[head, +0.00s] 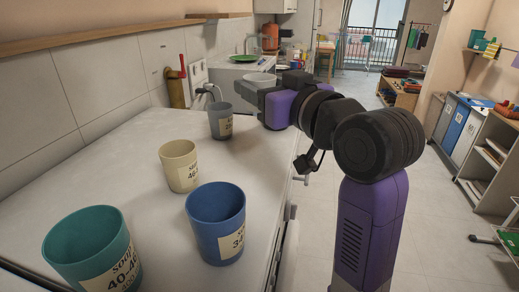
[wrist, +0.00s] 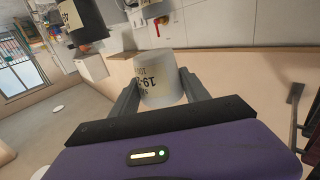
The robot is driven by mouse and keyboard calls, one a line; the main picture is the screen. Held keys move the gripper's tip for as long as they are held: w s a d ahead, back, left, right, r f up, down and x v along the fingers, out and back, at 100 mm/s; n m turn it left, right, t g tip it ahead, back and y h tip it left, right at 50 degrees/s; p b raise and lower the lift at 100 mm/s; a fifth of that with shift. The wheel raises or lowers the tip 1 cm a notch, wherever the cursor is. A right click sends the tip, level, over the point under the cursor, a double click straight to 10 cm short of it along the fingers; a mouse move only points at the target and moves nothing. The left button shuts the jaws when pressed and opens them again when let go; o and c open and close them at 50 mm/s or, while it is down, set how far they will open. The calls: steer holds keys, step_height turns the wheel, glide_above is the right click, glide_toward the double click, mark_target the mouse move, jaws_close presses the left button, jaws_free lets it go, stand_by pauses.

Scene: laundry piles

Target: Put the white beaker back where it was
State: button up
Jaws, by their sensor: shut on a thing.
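The white beaker (wrist: 160,78) is between the two fingers of my gripper (wrist: 159,92) in the wrist view. Its printed label shows upside down in that picture. In the head view my gripper (head: 259,90) is above the far right part of the counter, near its edge. A pale rim (head: 260,77) shows just beyond the fingers and looks like the held beaker, mostly hidden by the gripper. A grey beaker (head: 220,121), a cream beaker (head: 179,166), a blue beaker (head: 215,224) and a teal beaker (head: 92,253) stand upright on the counter.
A green dish (head: 243,58) lies farther off. Shelves and bins (head: 470,125) stand at the right; the floor between is clear.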

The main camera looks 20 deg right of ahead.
step_height(320, 180, down, 13)
steer(key=shift+f, duration=0.1)
stand_by(0.3)
steer(key=shift+f+b, duration=0.2)
steer(key=shift+b, duration=0.15)
steer(key=o, duration=1.4)
steer(key=shift+r, duration=0.1)
